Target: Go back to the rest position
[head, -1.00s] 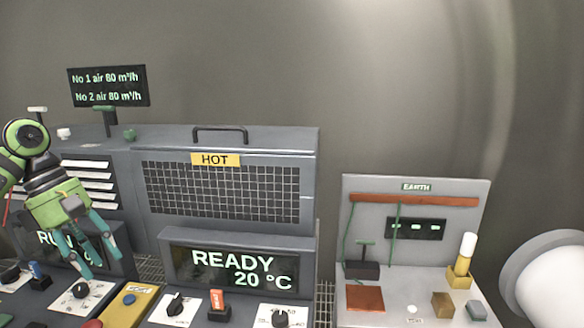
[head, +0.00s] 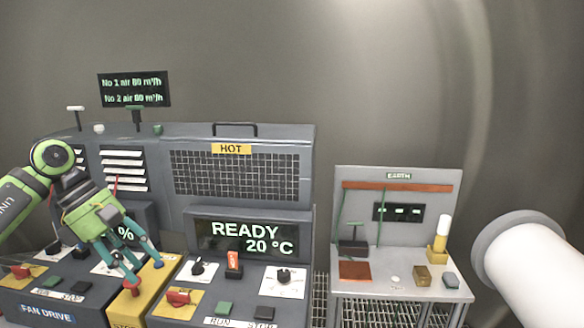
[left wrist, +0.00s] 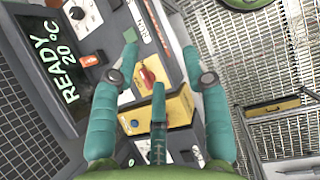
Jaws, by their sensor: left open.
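My left gripper (head: 145,275) is green with teal fingers and comes in from the left. It hangs fingers down in front of the grey console, over the yellow strip (head: 168,272) between its two control panels. The fingers are spread and hold nothing. In the left wrist view the open fingers (left wrist: 159,68) also show, with a yellow box face (left wrist: 172,111) beyond them. I cannot tell whether a fingertip touches the strip. My right gripper is in neither view.
The console display (head: 245,236) reads READY 20 °C. Knobs, an orange switch (head: 233,262) and a red handle (head: 178,298) stand up from the panels near my gripper. A grey EARTH bench (head: 450,290) stands to the right, beyond a gap with metal grating (head: 320,290).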

